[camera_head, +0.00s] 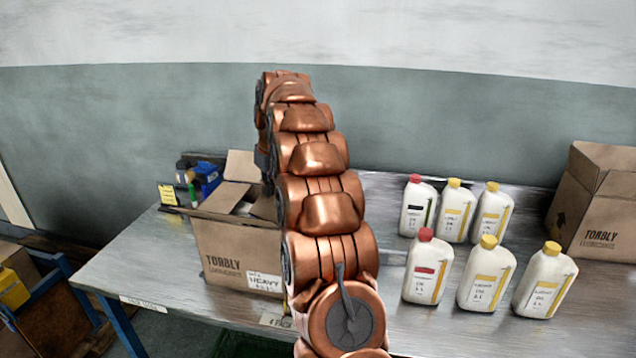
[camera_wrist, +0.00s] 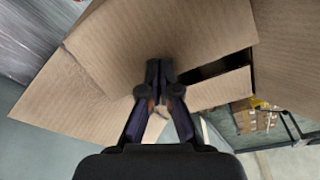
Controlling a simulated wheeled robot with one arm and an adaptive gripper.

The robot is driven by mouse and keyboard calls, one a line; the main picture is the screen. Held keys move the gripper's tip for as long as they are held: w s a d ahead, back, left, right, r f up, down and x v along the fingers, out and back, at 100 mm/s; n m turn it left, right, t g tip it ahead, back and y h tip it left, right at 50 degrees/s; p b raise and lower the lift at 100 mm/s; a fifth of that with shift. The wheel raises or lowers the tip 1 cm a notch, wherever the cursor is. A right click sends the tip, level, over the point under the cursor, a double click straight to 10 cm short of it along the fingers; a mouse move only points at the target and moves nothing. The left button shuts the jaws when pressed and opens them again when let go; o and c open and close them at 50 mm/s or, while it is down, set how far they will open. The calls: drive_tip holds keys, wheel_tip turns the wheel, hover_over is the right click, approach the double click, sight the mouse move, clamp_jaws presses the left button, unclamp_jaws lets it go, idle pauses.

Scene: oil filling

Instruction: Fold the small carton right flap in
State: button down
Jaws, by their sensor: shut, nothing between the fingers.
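The small carton (camera_head: 235,250) stands on the left part of the table, printed TORBLY with a HEAVY label. In the head view one flap (camera_head: 240,165) stands up at its back and another (camera_head: 222,197) shows at the left of its top. My arm covers its right side, so the right flap cannot be made out there. In the wrist view my gripper (camera_wrist: 160,70) is shut and empty, its tips over or against a broad cardboard flap (camera_wrist: 165,35). Another flap (camera_wrist: 70,100) spreads at the left. A dark gap shows at the right. Contact cannot be told.
Several white bottles with red or yellow caps (camera_head: 487,275) stand right of my arm. A larger carton (camera_head: 600,205) is at the far right. Small dark, blue and yellow items (camera_head: 200,180) sit behind the small carton. The table's front left corner (camera_head: 110,280) is clear.

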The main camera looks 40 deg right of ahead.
drive_tip(key=shift+f, duration=0.15)
drive_tip(key=shift+s+b+x, duration=0.25)
drive_tip(key=shift+b+x, duration=0.6)
drive_tip(key=shift+x, duration=0.45)
drive_tip(key=w+p+v, duration=0.2)
drive_tip(key=p+v, duration=0.3)
drive_tip(key=v, duration=0.5)
drive_tip(key=shift+r, duration=0.65)
drive_tip(key=shift+a, duration=0.2)
